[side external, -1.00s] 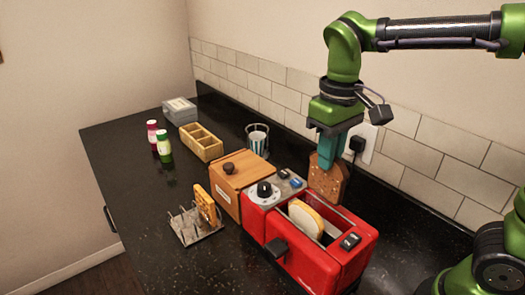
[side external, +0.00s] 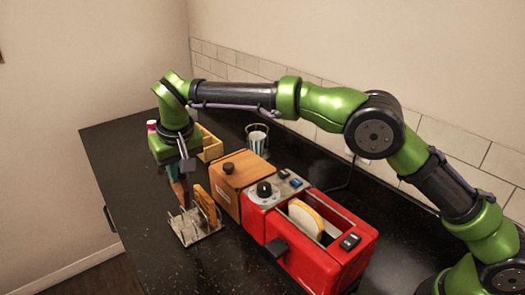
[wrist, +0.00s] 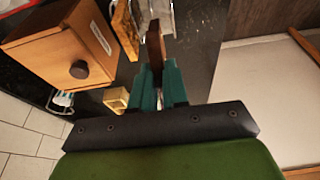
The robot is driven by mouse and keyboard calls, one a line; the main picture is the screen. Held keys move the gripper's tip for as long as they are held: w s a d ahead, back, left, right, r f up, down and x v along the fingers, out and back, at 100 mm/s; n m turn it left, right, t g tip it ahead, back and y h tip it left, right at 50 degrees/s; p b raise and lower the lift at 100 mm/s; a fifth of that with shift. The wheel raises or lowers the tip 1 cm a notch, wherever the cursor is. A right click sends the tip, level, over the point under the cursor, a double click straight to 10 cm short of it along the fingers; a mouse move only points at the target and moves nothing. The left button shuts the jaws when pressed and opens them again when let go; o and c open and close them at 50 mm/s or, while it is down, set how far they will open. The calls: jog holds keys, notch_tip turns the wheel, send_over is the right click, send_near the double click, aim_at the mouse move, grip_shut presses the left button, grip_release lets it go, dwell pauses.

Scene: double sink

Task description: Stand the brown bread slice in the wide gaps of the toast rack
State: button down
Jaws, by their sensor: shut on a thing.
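My gripper (side external: 176,172) is shut on the brown bread slice (wrist: 154,46), seen edge-on between the teal fingers in the wrist view. In the side view the brown slice (side external: 180,190) is mostly hidden by the gripper and hangs upright just behind and above the toast rack. The wire toast rack (side external: 190,236) stands on the counter, and part of it shows in the wrist view (wrist: 165,20). A golden slice (side external: 203,205) stands at the rack's right end. I cannot tell whether the brown slice touches the rack.
A red toaster (side external: 340,262) with a pale slice (side external: 305,217) in its slot stands right of a wooden box (side external: 240,171) with a dark knob. A striped cup (side external: 257,138) and a wooden divided box (side external: 210,146) are behind. The counter left of the rack is clear.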

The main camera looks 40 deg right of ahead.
notch_tip(320, 180, down, 9)
jog(key=a, duration=0.1)
jog(key=shift+s, duration=0.15)
dwell(0.8)
jog(key=shift+r, duration=0.1)
dwell(0.4)
jog(key=c, duration=1.1)
grip_release()
jog(key=shift+o, duration=0.6)
jog(key=shift+o, duration=1.2)
jog(key=shift+r, duration=0.15)
